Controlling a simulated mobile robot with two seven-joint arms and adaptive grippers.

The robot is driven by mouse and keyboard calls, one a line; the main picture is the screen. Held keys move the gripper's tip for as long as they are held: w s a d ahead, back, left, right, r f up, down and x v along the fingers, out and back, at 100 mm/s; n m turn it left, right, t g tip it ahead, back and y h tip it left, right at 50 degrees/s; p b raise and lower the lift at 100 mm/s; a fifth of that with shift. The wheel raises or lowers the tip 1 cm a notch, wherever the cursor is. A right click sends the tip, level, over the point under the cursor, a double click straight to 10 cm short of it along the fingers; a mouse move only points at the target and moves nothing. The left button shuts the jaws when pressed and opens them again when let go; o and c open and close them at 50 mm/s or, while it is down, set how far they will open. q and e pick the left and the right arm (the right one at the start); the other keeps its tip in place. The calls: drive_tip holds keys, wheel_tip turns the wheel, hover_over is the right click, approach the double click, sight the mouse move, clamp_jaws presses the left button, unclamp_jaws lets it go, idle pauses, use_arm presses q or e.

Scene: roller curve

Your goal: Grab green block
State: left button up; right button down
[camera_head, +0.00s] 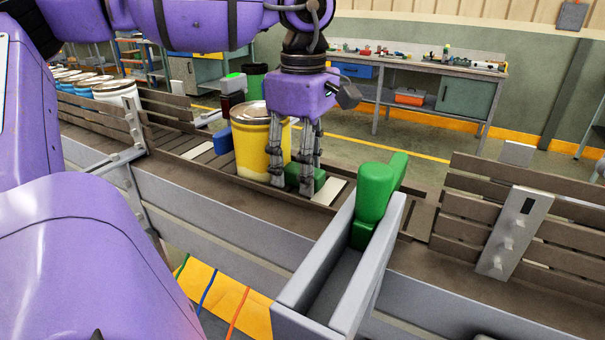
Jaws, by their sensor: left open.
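A small green block (320,179) sits low on the conveyor, beside and partly behind the fingers of my left gripper (291,187). The gripper points down from its purple wrist and is open. Its fingers stand around the near part of the block and hide some of it. I cannot tell whether they touch it. A larger green piece (374,192) stands at the far end of a grey channel (330,285), to the right of the gripper. My right gripper does not show.
A yellow drum (250,150) stands on the conveyor just left of the gripper, with a blue block (222,141) beside it. White and blue drums (116,93) line the conveyor at the left. Slatted rails (545,210) border it at right. A workbench (420,64) stands behind.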

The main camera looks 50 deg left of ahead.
use_arm(q)
clamp_jaws()
idle(0.3)
